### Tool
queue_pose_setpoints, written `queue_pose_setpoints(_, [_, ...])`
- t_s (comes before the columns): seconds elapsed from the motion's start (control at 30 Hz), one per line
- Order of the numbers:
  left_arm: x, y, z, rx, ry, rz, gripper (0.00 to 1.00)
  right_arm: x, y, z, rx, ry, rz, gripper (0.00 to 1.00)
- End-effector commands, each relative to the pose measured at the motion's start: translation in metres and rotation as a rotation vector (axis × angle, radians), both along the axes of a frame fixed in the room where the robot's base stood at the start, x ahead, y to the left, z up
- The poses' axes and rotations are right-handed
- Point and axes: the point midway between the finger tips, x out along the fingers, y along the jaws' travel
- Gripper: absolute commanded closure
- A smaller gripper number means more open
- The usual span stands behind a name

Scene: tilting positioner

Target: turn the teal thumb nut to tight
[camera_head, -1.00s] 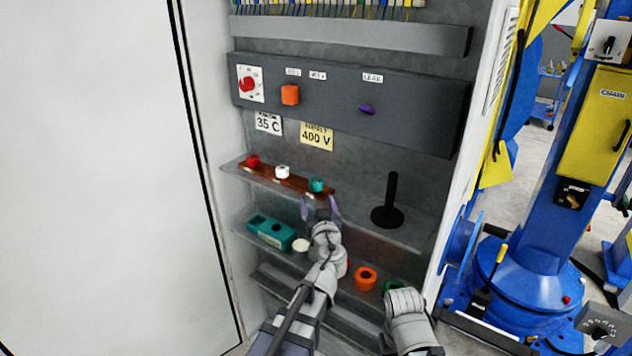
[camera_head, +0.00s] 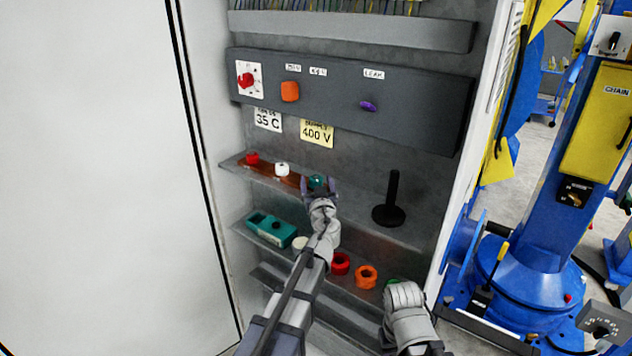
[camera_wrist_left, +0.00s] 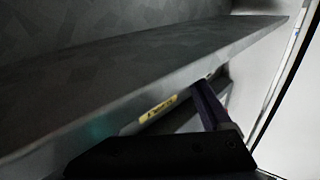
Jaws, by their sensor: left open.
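The teal thumb nut (camera_head: 316,181) is at the right end of a brown strip (camera_head: 262,171) on the upper shelf, beside a white nut (camera_head: 282,169) and a red nut (camera_head: 252,158). My left gripper (camera_head: 318,184) is open, with one finger on each side of the teal nut in the head view; I cannot tell whether they touch it. In the left wrist view the fingers (camera_wrist_left: 185,125) show under a grey shelf edge with a yellow label (camera_wrist_left: 157,108), and the nut is not clearly visible. My right arm shows low in the head view, its fingers hidden.
A black post on a round base (camera_head: 390,205) stands right of the nut on the shelf. The lower shelf holds a teal block (camera_head: 271,229), a red ring (camera_head: 340,263) and an orange ring (camera_head: 365,277). A grey control panel (camera_head: 430,110) is above. A white door (camera_head: 95,180) stands left.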

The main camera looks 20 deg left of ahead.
Motion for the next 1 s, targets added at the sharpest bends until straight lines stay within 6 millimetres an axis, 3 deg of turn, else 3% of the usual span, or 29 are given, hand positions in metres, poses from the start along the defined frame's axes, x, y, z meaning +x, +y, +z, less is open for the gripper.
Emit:
queue_pose_setpoints(0.1, [0.0099, 0.0034, 0.0, 0.0, 0.0, 0.0, 0.18, 0.0, 0.0, 0.0, 0.0, 0.0, 0.0, 0.5])
queue_pose_setpoints(0.37, [0.0093, 0.0037, 0.0, 0.0, 0.0, 0.0, 0.2, 0.0, 0.0, 0.0, 0.0, 0.0, 0.0, 0.5])
queue_pose_setpoints(1.0, [0.0093, 0.0035, 0.0, 0.0, 0.0, -0.001, 0.93, 0.0, 0.0, 0.0, 0.0, 0.0, 0.0, 0.5])
